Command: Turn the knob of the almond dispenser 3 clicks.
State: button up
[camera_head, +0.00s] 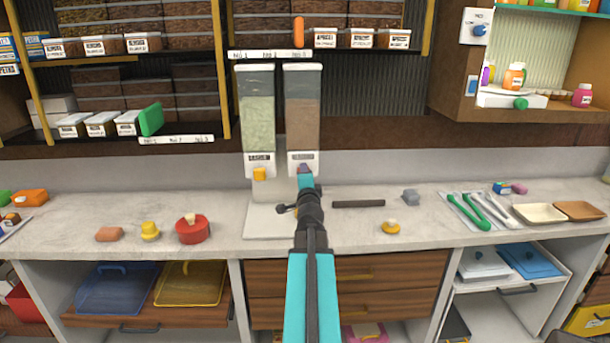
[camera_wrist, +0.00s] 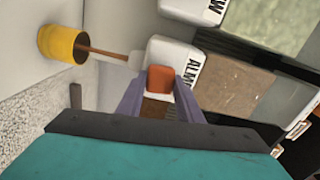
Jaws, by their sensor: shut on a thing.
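The almond dispenser (camera_head: 302,115) is the right one of two clear upright dispensers, with brown contents. In the wrist view its brown-filled body (camera_wrist: 229,88) and part of a label show. Its orange knob (camera_wrist: 160,78) sits between the two purple fingers of my gripper (camera_wrist: 160,90), which is shut on it. In the head view my gripper (camera_head: 305,172) reaches the front of the dispenser just below its label and hides the knob.
The cashew dispenser (camera_head: 257,110), with pale green contents and a yellow knob (camera_head: 260,174), stands close on the left. Shelves with tubs hang behind. On the counter lie a red round container (camera_head: 193,229), a dark bar (camera_head: 358,204) and green tongs (camera_head: 470,212).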

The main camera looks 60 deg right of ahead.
jog(key=shift+f+m, duration=0.15)
jog(key=shift+m, duration=0.35)
jog(key=o, duration=1)
jog(key=shift+c, duration=0.2)
jog(key=shift+o, duration=0.6)
jog(key=shift+s+a, duration=0.2)
